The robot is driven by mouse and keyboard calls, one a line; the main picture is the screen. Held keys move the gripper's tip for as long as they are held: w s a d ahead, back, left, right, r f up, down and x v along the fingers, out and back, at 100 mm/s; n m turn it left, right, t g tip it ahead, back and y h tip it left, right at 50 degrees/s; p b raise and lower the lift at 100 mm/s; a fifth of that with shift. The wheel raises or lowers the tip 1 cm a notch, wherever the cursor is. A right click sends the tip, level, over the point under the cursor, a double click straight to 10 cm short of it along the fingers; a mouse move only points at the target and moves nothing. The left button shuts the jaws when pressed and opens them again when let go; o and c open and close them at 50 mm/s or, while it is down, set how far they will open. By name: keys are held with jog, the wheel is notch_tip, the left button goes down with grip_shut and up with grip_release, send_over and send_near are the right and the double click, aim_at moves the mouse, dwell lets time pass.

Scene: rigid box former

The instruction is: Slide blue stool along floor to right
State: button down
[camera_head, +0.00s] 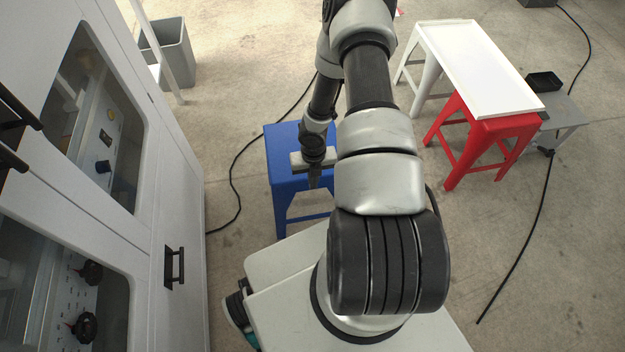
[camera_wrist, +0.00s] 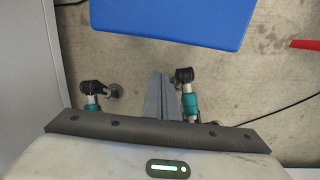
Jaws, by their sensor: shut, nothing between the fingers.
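The blue stool (camera_head: 282,150) stands upright on the concrete floor, to the right of the white cabinet. My arm and gripper cover part of its top and right side in the head view. Its blue seat also shows at the top of the wrist view (camera_wrist: 185,18). My gripper (camera_head: 314,184) points down by the stool's near side in the head view. In the wrist view its two fingers (camera_wrist: 161,78) are together with nothing between them. A strip of floor shows there between the fingertips and the seat edge; I cannot tell whether they touch the stool.
A white cabinet (camera_head: 178,215) with a black handle stands close on the left. To the right, a red stool (camera_head: 475,122) and a white stool (camera_head: 428,72) carry a white board (camera_head: 480,65). Black cables (camera_head: 236,185) lie on the floor. A grey bin (camera_head: 176,48) stands behind.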

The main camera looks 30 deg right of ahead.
aim_at(305, 178)
jog(key=w+d+f+b, duration=0.1)
jog(key=w+f+b, duration=0.1)
jog(key=f, duration=0.5)
jog(key=shift+w+f, duration=0.4)
jog(key=shift+w, duration=0.5)
jog(key=shift+d+b, duration=0.1)
jog(key=shift+b, duration=0.2)
